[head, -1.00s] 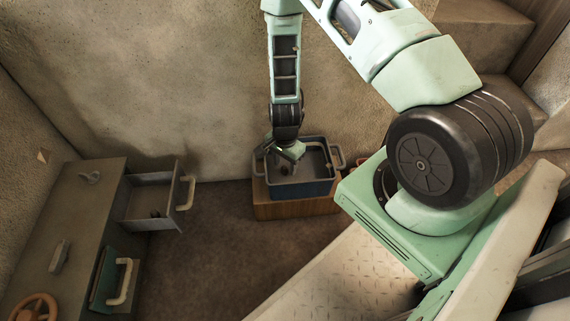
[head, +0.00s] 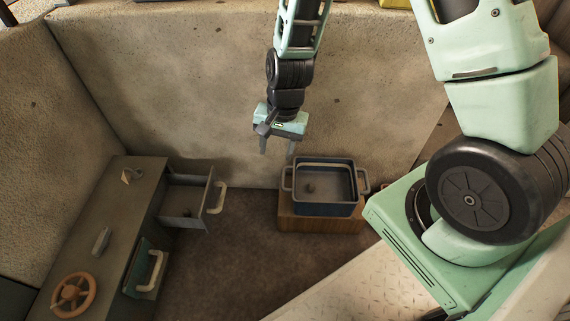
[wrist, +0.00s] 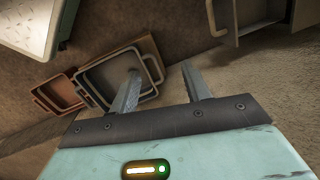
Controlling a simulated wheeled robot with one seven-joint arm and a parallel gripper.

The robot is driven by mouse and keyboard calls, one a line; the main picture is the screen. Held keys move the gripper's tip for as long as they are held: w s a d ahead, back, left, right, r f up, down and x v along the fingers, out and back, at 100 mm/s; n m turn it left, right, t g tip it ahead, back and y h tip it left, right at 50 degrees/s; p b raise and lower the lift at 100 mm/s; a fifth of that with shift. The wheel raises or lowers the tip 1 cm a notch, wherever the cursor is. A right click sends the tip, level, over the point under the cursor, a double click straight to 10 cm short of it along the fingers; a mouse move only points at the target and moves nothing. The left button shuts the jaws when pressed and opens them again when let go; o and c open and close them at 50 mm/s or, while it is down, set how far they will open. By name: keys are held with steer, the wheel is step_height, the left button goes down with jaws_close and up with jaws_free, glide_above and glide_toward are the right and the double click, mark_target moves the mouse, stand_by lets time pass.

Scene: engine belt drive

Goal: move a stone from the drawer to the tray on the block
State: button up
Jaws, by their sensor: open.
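The blue-grey tray (head: 325,209) stands on the wooden block (head: 300,222). A small dark stone (head: 309,188) lies on the tray floor, towards its left side. The open drawer (head: 206,218) sticks out of the grey cabinet at left, with a small dark lump in it that looks like another stone (head: 187,212). My gripper (head: 277,150) is open and empty, above and to the left of the tray, fingers down. In the wrist view, my gripper (wrist: 160,80) has its left finger overlapping the tray (wrist: 92,97); the drawer (wrist: 262,38) shows at top right.
The cabinet top (head: 85,240) carries an orange handwheel (head: 73,292) and small levers. A second, green-fronted drawer (head: 140,270) with a pale handle sits below. A reddish container (wrist: 58,92) is beside the block in the wrist view. Floor between cabinet and block is clear.

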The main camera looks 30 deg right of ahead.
steer(key=s+a+r+n, duration=0.8)
steer(key=a+r, duration=0.1)
steer(key=r, duration=0.3)
steer(key=s+r+n+h, duration=0.1)
steer(key=s+r+n, duration=0.5)
steer(key=s+n, duration=0.2)
steer(key=s, duration=0.2)
steer(key=shift+s+a+r, duration=0.3)
steer(key=shift+s+a, duration=0.05)
steer(key=shift+a, duration=0.05)
step_height(320, 180, up, 39)
steer(key=p, duration=3.9)
